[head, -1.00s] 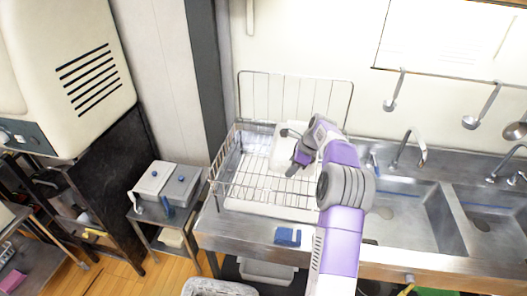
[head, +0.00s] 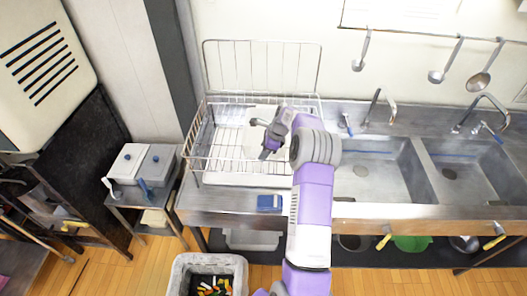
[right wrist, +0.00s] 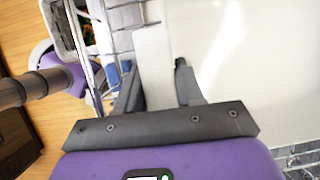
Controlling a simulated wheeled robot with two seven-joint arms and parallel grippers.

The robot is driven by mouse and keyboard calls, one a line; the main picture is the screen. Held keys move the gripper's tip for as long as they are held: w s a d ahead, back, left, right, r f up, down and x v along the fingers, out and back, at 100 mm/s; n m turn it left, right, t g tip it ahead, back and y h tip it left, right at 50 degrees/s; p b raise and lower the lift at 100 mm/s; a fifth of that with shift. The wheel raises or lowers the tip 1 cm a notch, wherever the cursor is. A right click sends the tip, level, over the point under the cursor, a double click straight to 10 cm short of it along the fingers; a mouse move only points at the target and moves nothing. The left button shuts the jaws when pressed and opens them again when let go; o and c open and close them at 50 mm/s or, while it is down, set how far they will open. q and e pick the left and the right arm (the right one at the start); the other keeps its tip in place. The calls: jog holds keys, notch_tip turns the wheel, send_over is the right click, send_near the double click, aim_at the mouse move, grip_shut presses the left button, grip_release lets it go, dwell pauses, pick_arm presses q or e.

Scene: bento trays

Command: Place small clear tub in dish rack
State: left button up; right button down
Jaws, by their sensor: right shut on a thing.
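A pale, translucent small tub (head: 253,140) is inside the wire dish rack (head: 215,161), toward the rack's right side. My right gripper (head: 267,148) is over the rack, shut on the tub's edge. In the right wrist view, the tub (right wrist: 255,70) fills the right side, and its pale edge runs between the two fingers of my right gripper (right wrist: 157,88). I cannot tell whether the tub's base touches the rack floor. My left gripper is not in view.
A blue sponge (head: 269,202) lies on the counter in front of the rack. Two sink basins (head: 385,180) with faucets are to the right. A waste bin (head: 245,275) stands on the floor, and ladles hang on the wall. The rack's left half looks empty.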

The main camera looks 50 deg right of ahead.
jog(key=c, duration=0.7)
grip_release()
jog(key=v, duration=1.2)
jog(key=shift+w+r, duration=0.1)
jog(key=shift+r, duration=0.05)
